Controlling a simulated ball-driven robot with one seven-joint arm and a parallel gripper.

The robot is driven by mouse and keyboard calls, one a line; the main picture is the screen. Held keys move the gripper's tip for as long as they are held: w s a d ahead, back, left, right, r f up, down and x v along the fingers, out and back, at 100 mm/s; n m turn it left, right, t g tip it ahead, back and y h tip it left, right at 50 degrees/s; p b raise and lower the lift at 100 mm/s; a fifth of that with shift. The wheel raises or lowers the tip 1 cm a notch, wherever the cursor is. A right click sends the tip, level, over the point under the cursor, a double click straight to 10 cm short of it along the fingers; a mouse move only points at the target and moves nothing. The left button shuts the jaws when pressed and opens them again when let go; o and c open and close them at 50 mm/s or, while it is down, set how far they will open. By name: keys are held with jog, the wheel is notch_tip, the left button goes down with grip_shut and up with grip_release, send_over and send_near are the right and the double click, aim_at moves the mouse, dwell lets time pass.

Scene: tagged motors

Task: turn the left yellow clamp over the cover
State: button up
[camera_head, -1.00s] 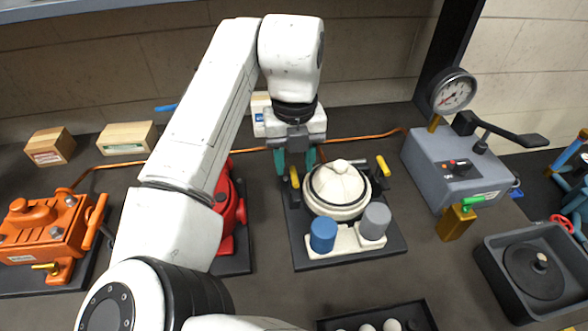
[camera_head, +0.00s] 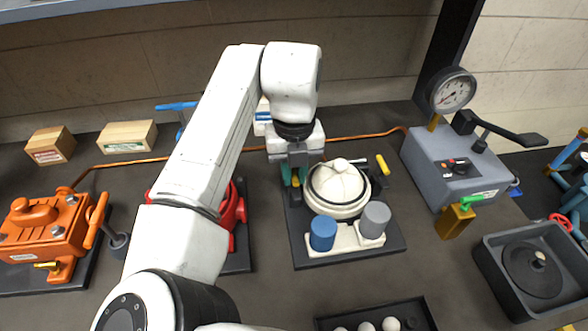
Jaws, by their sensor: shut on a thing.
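The white round cover (camera_head: 338,186) sits on the white motor body, with a small knob on top. The left yellow clamp (camera_head: 295,181) is at the cover's left edge and is mostly hidden by my gripper. The right yellow clamp (camera_head: 382,165) stands at the cover's right edge, tilted and clear of the cover's top.
Blue (camera_head: 323,233) and grey (camera_head: 375,220) cylinders stand in front of the cover. A grey gauge box (camera_head: 455,165) is at right, a red motor (camera_head: 238,212) at left beneath my arm. A black tray (camera_head: 430,325) with white balls lies in front.

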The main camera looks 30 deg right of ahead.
grip_shut()
jog(key=shift+n, duration=0.4)
jog(key=shift+r+n+p, duration=0.1)
jog(key=shift+n+p, duration=0.5)
jog(key=shift+n, duration=0.4)
jog(key=n+p, duration=0.2)
jog(key=n, duration=0.4)
jog(key=n+p, duration=0.2)
jog(key=n, duration=0.2)
jog(key=shift+n, duration=0.4)
jog(key=n+p, duration=0.2)
jog(key=n, duration=0.2)
jog(key=shift+w+n, duration=0.1)
jog(key=shift+n, duration=0.2)
